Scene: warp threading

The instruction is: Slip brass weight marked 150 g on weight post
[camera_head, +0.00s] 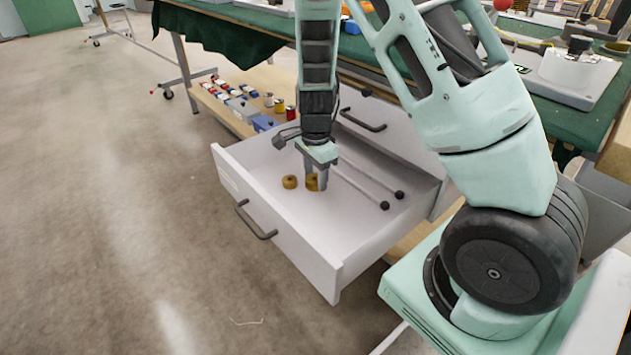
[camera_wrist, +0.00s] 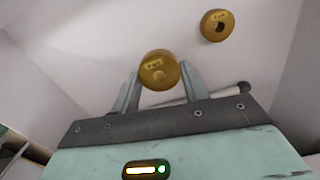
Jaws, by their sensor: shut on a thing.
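My gripper (camera_head: 318,178) reaches down into an open white drawer (camera_head: 322,262). It is shut on a round brass weight (camera_head: 312,183). In the wrist view this brass weight (camera_wrist: 158,71) sits between the two grey fingertips (camera_wrist: 160,85), its marking too small to read. A second brass weight (camera_head: 290,182) lies on the drawer floor just left of the gripper. In the wrist view the second weight (camera_wrist: 217,25) lies apart at upper right and shows a central hole. I cannot tell whether the held weight still touches the drawer floor. I cannot make out the weight post.
Two rods with black ball ends (camera_head: 384,205) lie in the drawer right of the gripper. A shelf with small coloured items (camera_head: 250,105) stands behind the drawer. A green-covered table (camera_head: 555,110) stands above, with a scale-like device (camera_head: 580,66) on it.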

